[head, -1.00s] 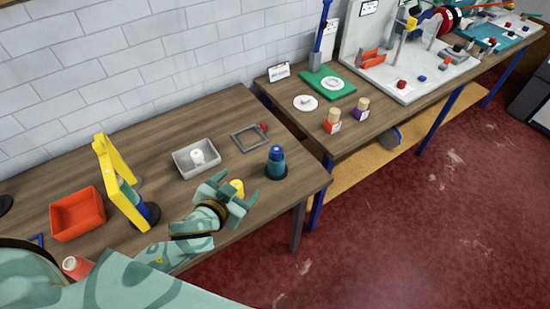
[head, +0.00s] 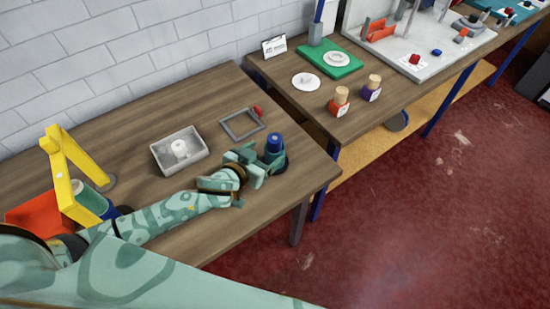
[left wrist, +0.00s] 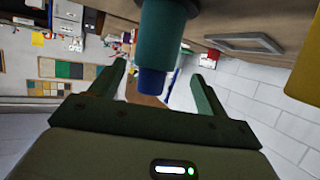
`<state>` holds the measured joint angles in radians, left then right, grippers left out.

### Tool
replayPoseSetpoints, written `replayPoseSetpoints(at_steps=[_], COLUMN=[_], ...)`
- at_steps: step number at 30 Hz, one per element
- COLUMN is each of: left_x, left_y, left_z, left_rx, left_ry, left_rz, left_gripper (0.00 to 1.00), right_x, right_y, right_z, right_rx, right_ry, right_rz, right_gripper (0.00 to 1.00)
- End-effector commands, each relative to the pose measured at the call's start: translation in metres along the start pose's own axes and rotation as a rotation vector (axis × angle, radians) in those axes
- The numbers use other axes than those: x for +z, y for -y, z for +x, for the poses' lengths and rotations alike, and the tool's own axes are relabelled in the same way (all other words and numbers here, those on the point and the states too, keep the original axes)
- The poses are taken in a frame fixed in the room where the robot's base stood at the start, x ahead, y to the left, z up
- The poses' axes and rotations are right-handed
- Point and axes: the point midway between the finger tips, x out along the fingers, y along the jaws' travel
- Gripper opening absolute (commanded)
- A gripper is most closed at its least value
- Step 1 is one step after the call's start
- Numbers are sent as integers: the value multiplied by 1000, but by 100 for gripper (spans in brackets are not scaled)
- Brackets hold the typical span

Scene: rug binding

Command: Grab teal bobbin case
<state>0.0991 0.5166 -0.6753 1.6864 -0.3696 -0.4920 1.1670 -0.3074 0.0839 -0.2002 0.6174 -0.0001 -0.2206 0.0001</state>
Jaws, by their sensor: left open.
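The teal bobbin case (head: 277,157) is an upright teal cylinder with a blue top on a dark round base. It stands near the right end of the left table. My left gripper (head: 262,163) is open and empty, right beside the case on its left side, with its fingers pointing at it. In the left wrist view the teal body (left wrist: 162,35) and blue top (left wrist: 152,83) show between the two spread fingers (left wrist: 158,84). I cannot tell whether either finger touches it. The gripper partly hides the case's lower part in the head view. My right gripper is not in view.
A grey tray (head: 161,160) with a white spool and a grey square frame (head: 228,133) lie behind the gripper. A yellow stand (head: 58,165) and an orange bin (head: 30,212) are at left. A second table (head: 315,107) adjoins at right.

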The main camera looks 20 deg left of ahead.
Motion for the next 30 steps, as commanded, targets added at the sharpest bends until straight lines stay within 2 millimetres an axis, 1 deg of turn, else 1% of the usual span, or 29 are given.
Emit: replayPoseSetpoints(at_steps=[1,3,8,12,15,18,24,25,26,27,29,30], left_x=[2,1,1,4,4,4,3,3,3,3,3,3], left_y=[0,0,-2,-7,-7,-8,-8,-8,-8,-8,-8,-8], left_z=[9,17,29,52,66,73,73,73,73,73,73,73], left_rx=[0,-1,0,0,-1,-1,0,0,0,0,0,0], left_ry=[0,1,0,0,1,2,2,2,2,2,2,2], left_rz=[0,1,0,2,1,2,1,1,1,1,1,1], left_gripper=[76,76,76,76,76,76,76,70,62,51,34,23], right_x=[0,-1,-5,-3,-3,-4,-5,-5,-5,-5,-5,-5], right_y=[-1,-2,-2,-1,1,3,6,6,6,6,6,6], right_z=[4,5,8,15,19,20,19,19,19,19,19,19], right_rx=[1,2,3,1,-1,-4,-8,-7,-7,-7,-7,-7], right_ry=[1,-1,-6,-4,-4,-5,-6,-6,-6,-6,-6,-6], right_rz=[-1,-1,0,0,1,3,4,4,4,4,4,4], right_gripper=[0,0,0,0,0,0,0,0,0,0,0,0])
